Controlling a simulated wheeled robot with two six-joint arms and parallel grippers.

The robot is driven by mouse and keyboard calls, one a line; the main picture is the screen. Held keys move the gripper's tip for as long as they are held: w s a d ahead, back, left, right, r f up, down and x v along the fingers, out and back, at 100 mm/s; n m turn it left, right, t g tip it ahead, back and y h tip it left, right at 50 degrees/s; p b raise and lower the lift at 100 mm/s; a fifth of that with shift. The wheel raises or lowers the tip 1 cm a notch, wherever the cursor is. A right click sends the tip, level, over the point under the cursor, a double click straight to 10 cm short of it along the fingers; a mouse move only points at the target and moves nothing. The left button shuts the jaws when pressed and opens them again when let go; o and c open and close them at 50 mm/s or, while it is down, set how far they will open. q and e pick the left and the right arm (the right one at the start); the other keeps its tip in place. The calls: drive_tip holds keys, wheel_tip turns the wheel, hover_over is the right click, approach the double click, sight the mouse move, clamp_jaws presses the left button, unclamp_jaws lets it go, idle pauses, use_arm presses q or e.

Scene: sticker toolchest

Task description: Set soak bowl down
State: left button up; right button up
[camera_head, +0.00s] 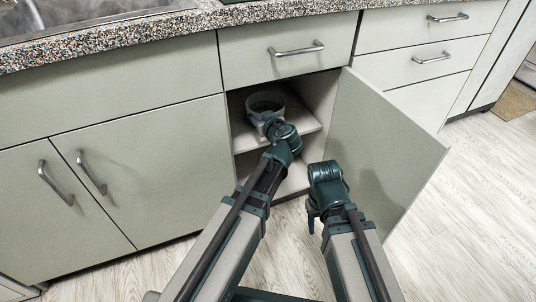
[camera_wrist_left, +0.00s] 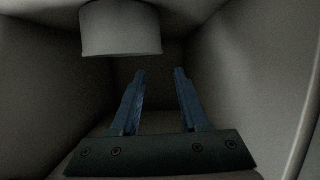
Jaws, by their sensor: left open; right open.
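The soak bowl (camera_head: 266,102), round and pale with a dark inside, stands upright on the shelf (camera_head: 306,122) inside the open cabinet. My left gripper (camera_head: 262,122) is at the bowl's near side in the head view, covering part of it. In the left wrist view the left gripper (camera_wrist_left: 160,74) is open, with nothing between its two blue fingers. The bowl (camera_wrist_left: 120,30) shows there as a pale cylinder, above and left of the fingertips, apart from them in the picture. My right gripper (camera_head: 313,218) is open and empty in front of the cabinet opening.
The cabinet door (camera_head: 385,150) stands open to the right of my arms. A drawer (camera_head: 287,50) is shut above the opening, under the speckled countertop (camera_head: 200,28). Shut doors (camera_head: 140,165) lie to the left. The wooden floor (camera_head: 480,210) at right is clear.

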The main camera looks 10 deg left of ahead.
use_arm(q)
drive_tip(key=s+d+f+m+g+h, duration=0.2)
drive_tip(key=s+d+f+m+g, duration=0.1)
drive_tip(key=s, duration=0.6)
drive_tip(key=s+d+f+m+g+h, duration=0.2)
drive_tip(key=s+d+f+m+g, duration=0.2)
drive_tip(key=s+f, duration=0.3)
drive_tip(key=s+d+f+m+g+h, duration=0.2)
drive_tip(key=s+d+f+m+g, duration=0.2)
drive_tip(key=s, duration=0.7)
drive_tip(key=shift+s+d+f+g+h, duration=0.25)
drive_tip(key=shift+f+g+h, duration=0.15)
drive_tip(key=shift+g, duration=0.1)
drive_tip(key=shift+r, duration=0.1)
wheel_tip(320, 180, up, 50)
drive_tip(key=p, duration=5)
